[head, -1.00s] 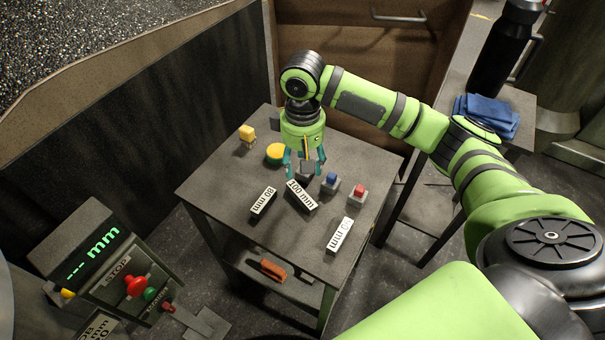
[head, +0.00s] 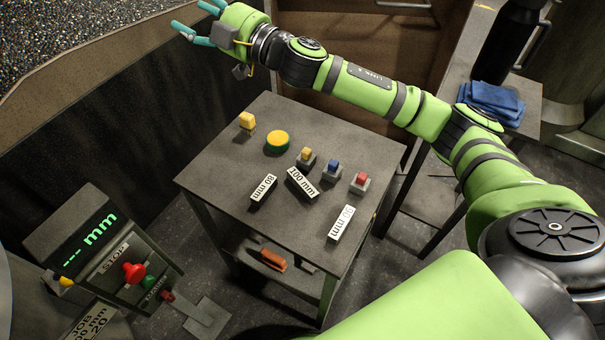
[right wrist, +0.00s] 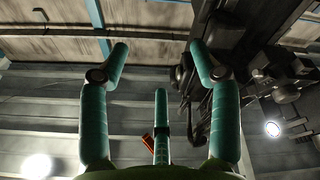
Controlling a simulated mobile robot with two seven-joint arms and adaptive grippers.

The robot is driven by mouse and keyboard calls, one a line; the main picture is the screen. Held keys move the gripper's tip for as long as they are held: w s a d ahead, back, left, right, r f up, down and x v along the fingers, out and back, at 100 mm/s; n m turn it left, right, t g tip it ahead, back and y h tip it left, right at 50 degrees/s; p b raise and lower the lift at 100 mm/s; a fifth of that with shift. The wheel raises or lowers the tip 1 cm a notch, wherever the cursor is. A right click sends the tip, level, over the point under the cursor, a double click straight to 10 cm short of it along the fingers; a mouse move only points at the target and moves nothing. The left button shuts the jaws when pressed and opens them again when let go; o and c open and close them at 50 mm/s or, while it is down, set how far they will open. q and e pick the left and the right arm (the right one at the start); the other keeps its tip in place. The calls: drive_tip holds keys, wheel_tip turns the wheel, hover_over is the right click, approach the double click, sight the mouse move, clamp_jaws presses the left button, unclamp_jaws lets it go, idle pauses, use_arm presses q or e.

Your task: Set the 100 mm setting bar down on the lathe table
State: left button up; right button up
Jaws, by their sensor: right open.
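The 100 mm setting bar (head: 302,184) is a dark block with a white label. It lies on the grey table (head: 222,176), between the 80 mm bar (head: 263,189) and a third labelled bar (head: 341,223) whose number I cannot read surely. My right gripper (head: 197,18) is up beyond the table's far left side, well away from the bars. Its teal fingers are spread; in the right wrist view the gripper (right wrist: 160,65) is open with nothing between the fingers. My left gripper is not in view.
A control panel (head: 98,240) stands front left. A side table with blue cloths (head: 492,100) is at the right.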

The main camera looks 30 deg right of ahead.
drive_tip(key=s+a+n+g+y, duration=0.5)
drive_tip(key=s+a+n+y, duration=0.1)
drive_tip(key=n, duration=0.3)
drive_tip(key=s+a+f+n+g, duration=0.4)
drive_tip(key=s+f+n+g, duration=0.35)
drive_tip(key=n+g, duration=0.2)
drive_tip(key=n+g+h+b, duration=0.25)
drive_tip(key=n+h, duration=0.25)
drive_tip(key=h, duration=1.2)
hover_over(300, 183)
wheel_tip(300, 183, down, 21)
drive_tip(key=shift+s+p, duration=0.1)
drive_tip(key=shift+p, duration=0.25)
drive_tip(key=shift+d+f, duration=0.1)
drive_tip(key=shift+f, duration=0.25)
wheel_tip(300, 183, down, 5)
drive_tip(key=shift+f+p, duration=0.15)
drive_tip(key=shift+p, duration=1.05)
drive_tip(key=shift+f, duration=0.5)
drive_tip(key=shift+c, duration=0.4)
